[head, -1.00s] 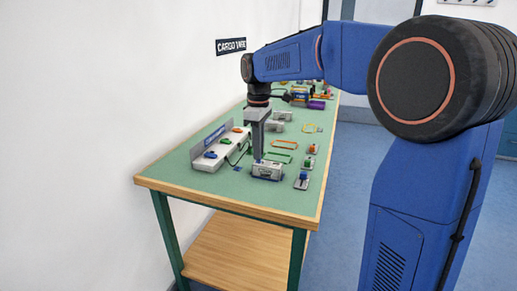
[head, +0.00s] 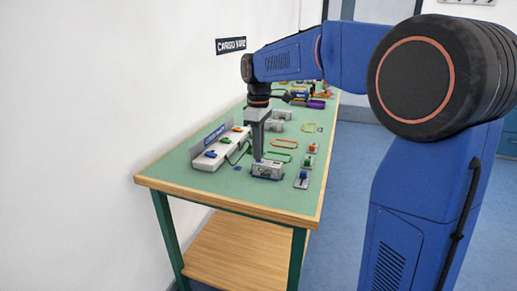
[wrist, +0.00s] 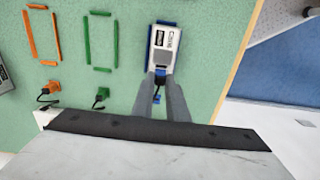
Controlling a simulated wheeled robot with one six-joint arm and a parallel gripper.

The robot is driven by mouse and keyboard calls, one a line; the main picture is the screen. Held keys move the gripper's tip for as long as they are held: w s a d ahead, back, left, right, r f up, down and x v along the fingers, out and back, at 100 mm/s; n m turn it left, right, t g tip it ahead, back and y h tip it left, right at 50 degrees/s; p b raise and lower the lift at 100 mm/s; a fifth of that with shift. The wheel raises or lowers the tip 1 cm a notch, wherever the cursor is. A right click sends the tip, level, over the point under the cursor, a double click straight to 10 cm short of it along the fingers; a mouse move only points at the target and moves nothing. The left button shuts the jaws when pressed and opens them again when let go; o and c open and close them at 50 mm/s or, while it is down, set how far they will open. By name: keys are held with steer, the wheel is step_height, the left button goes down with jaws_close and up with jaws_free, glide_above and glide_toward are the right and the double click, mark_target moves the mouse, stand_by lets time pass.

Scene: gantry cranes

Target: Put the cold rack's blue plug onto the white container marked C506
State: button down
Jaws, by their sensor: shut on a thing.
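My gripper (head: 258,158) points down at the near part of the green table. It is shut on a small blue plug (wrist: 160,72) with a dark cable, seen between the fingertips in the wrist view. The plug is at the lower end of a white container (wrist: 163,48) with a dark label and a marking that looks like C506. Whether the plug is fully seated cannot be told, as the fingers hide the contact. The container (head: 268,172) lies flat within a blue outline. The white cable rack (head: 205,163) with coloured parts stands to its left.
A green plug (wrist: 100,96) and an orange plug (wrist: 50,88) show with cables. Empty green (wrist: 101,40) and orange (wrist: 42,35) outlines lie beside the container. Small stands with coloured tops, such as a blue one (head: 302,179), line the right. The table's near edge is close.

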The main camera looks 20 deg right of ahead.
steer(key=shift+f, duration=0.15)
stand_by(0.6)
steer(key=c, duration=1.2)
jaws_free()
steer(key=shift+r, duration=3.5)
